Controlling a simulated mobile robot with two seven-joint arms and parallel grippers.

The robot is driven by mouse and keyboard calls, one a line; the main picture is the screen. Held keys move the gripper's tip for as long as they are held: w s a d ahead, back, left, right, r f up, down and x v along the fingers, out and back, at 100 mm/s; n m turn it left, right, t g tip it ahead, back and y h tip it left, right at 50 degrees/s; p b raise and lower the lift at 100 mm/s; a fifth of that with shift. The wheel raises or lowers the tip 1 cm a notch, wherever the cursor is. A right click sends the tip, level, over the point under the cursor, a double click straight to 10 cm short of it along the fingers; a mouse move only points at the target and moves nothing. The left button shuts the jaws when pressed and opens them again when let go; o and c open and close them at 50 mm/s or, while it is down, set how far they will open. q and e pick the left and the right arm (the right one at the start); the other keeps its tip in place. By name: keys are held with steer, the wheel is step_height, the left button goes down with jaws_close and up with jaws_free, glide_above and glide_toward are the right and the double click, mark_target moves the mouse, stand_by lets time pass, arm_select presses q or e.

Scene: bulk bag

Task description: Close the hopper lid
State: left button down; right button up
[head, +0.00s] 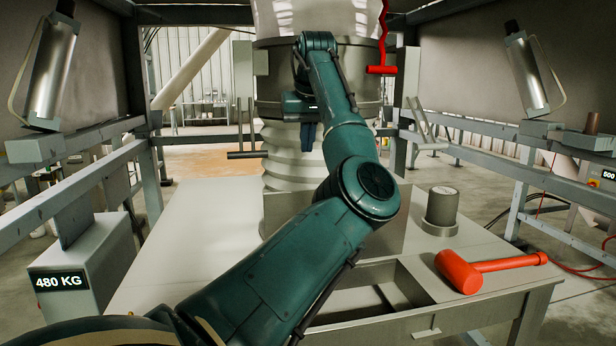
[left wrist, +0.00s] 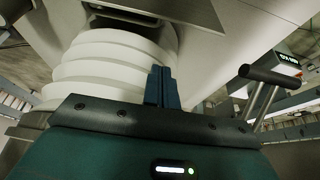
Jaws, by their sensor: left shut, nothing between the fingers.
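The pale hopper (head: 285,18) stands at the top centre of the head view, above a white ribbed bellows (head: 285,155). The bellows also shows in the left wrist view (left wrist: 100,70). I cannot make out a lid for certain in either view. My left gripper (head: 307,138) is pointed down in front of the bellows, partly covered by my own arm. In the left wrist view its blue fingers (left wrist: 162,88) are together, with nothing between them. A dark bar handle (head: 247,154) is left of the gripper; a similar bar (left wrist: 265,75) shows at right in the wrist view.
The grey table (head: 160,270) has a rectangular opening (head: 400,285) at its front right. A red pull handle (head: 381,70) hangs near the hopper. Steel rails (head: 60,200) flank both sides.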

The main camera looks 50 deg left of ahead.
arm_select(q)
steer(key=p+x, duration=0.1)
steer(key=x, duration=0.8)
steer(key=shift+w+a+f, duration=0.2)
steer(key=shift+a+f, duration=0.1)
steer(key=shift+s+d+f+p, duration=0.1)
steer(key=shift+s+d, duration=0.2)
steer(key=shift+d, duration=0.3)
steer(key=shift+s+d+f+p, duration=0.15)
steer(key=shift+s+d, duration=0.15)
steer(key=shift+d, duration=0.3)
steer(key=shift+s+d+r+p, duration=0.1)
steer(key=shift+s+d, duration=0.2)
steer(key=shift+d, duration=0.3)
arm_select(e)
steer(key=shift+s+r, duration=0.1)
steer(key=shift+r, duration=0.05)
arm_select(q)
steer(key=shift+f, duration=0.15)
arm_select(e)
steer(key=shift+d, duration=0.1)
